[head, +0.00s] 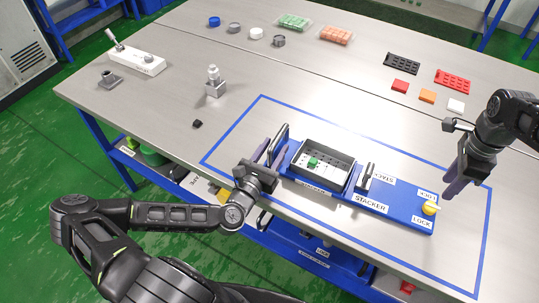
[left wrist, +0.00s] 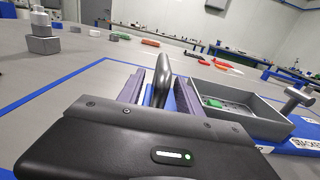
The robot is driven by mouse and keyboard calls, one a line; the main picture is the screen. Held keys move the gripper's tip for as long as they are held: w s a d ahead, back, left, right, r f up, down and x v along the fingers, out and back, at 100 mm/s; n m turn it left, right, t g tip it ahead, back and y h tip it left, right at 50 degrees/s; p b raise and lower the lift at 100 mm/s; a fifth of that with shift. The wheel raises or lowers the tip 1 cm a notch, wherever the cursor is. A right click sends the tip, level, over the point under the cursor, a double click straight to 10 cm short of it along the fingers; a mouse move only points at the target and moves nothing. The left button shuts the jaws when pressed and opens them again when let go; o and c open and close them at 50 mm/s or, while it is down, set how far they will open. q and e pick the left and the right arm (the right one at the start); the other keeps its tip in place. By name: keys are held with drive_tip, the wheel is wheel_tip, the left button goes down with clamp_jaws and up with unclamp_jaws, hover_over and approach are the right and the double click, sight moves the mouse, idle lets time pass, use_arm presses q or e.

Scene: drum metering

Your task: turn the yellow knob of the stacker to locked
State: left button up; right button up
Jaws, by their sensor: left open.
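The blue stacker (head: 385,205) lies inside a blue taped rectangle on the table. Its yellow knob (head: 430,208) sits at its right end between two white labels, one reading LOCK. My right gripper (head: 452,190) hangs just above and right of the knob, apart from it in the picture; its fingers overlap, so its opening is unclear. My left gripper (head: 270,152) is open at the stacker's left end, its fingers on either side of an upright metal handle (left wrist: 163,72). The stacker's grey tray (head: 324,164) holds a small green piece (head: 312,162); it also shows in the left wrist view (left wrist: 262,107).
A grey metal part (head: 215,82) and a small black piece (head: 197,124) stand left of the tape. A white box with a lever (head: 137,60) is at far left. Coloured blocks and trays line the back. The table between is mostly clear.

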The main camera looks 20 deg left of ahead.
use_arm(q)
drive_tip(key=shift+c, duration=0.3)
clamp_jaws()
idle(1.1)
